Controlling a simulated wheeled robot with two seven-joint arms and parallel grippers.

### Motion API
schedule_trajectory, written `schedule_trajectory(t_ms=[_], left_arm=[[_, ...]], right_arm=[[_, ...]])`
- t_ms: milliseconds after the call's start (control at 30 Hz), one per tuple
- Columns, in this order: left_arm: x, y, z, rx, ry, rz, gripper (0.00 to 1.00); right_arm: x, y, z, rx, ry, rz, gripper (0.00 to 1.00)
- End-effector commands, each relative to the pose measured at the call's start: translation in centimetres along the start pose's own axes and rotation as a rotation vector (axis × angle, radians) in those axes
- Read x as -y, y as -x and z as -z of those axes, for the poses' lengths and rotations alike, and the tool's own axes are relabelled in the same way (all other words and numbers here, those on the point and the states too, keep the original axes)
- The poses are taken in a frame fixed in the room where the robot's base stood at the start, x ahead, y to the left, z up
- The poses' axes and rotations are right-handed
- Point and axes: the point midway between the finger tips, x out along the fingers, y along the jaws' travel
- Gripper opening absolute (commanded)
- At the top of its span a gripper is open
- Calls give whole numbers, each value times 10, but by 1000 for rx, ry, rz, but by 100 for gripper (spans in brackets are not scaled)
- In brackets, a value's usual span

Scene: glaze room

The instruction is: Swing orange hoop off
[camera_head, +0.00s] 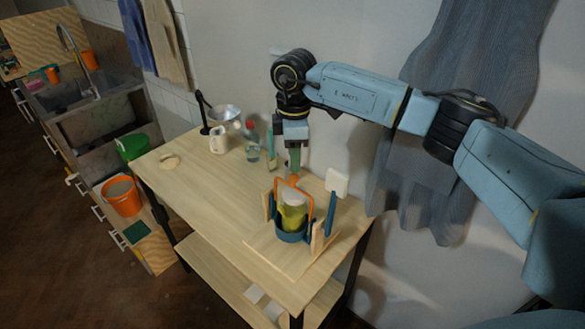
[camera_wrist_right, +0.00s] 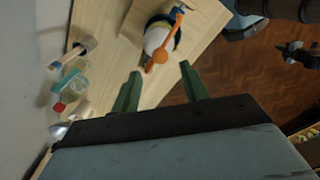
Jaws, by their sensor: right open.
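The orange hoop (camera_head: 309,199) stands upright over a pale jar with a yellow-green lower part (camera_head: 293,215). The jar sits in a blue round holder (camera_head: 291,236) on a wooden board. In the right wrist view the hoop (camera_wrist_right: 160,56) shows as an orange knob and bar across the pale jar top (camera_wrist_right: 157,40). My right gripper (camera_head: 294,166) points down just above the hoop's top; it is open, and its green fingers (camera_wrist_right: 160,88) stand apart with nothing seen between them. The fingers partly overlap the hoop's top in the head view, so contact is unclear. My left gripper is not in view.
Blue and wooden posts flank the jar; a white square plate (camera_head: 337,182) stands behind right. The table's left front (camera_head: 205,190) is clear.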

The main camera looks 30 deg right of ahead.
Motion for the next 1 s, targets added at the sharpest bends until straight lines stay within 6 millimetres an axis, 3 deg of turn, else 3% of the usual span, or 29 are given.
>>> schedule_trajectory(t_ms=[100, 300, 700, 1000], left_arm=[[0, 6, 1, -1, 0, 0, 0], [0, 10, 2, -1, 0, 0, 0], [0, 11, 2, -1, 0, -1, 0], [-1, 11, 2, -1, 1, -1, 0]], right_arm=[[1, -23, 0, 2, 0, 3, 45], [0, -49, 0, 1, 1, 2, 45], [0, -58, 0, 0, 1, 0, 45], [0, -57, 0, 0, 1, 0, 7]])
